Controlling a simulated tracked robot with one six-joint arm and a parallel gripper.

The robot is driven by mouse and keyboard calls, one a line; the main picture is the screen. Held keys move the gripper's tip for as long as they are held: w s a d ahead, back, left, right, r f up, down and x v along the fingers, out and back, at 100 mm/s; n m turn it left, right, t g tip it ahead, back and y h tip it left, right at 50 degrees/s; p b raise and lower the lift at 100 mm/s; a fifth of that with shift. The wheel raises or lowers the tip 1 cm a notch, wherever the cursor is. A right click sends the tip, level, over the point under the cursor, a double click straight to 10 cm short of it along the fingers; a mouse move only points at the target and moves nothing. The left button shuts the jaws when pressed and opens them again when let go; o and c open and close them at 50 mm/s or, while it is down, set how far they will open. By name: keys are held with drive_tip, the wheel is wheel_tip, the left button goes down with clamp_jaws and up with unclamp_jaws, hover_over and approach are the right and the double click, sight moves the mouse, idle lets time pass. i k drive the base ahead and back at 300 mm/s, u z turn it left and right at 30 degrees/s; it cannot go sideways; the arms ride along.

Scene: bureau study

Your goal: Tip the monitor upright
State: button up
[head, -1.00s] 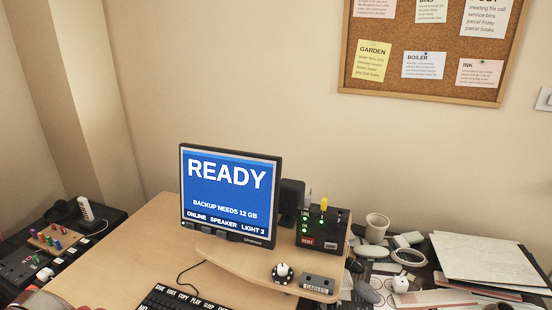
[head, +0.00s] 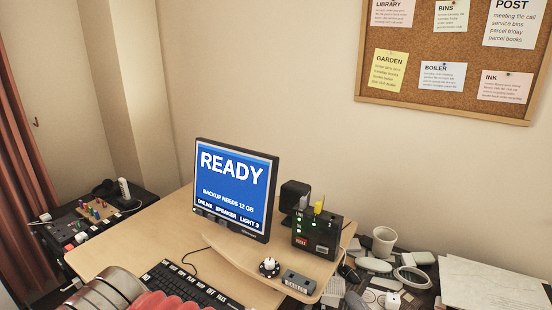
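The monitor (head: 235,188) stands on the raised wooden shelf of the desk, its lit blue screen facing me and reading "READY". It looks close to upright; I cannot tell a small forward or backward tilt from this view. Its base is mostly hidden behind the screen. My gripper's fingers are not in view. A ribbed metal and red part (head: 125,292) at the bottom left, probably of my arm, is well in front of the monitor and apart from it.
A black keyboard (head: 185,287) lies in front of the monitor. A black speaker (head: 294,196), a dark box with green lights (head: 316,235), a knob (head: 268,266) and a small grey box (head: 297,282) crowd its right. A white mug (head: 384,241) stands further right. Desk left of the monitor (head: 150,225) is clear.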

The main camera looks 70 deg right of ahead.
sight(236, 185)
drive_tip(key=k, duration=0.45)
drive_tip(key=z, duration=1)
drive_tip(key=i, duration=0.5)
drive_tip(key=u, duration=0.05)
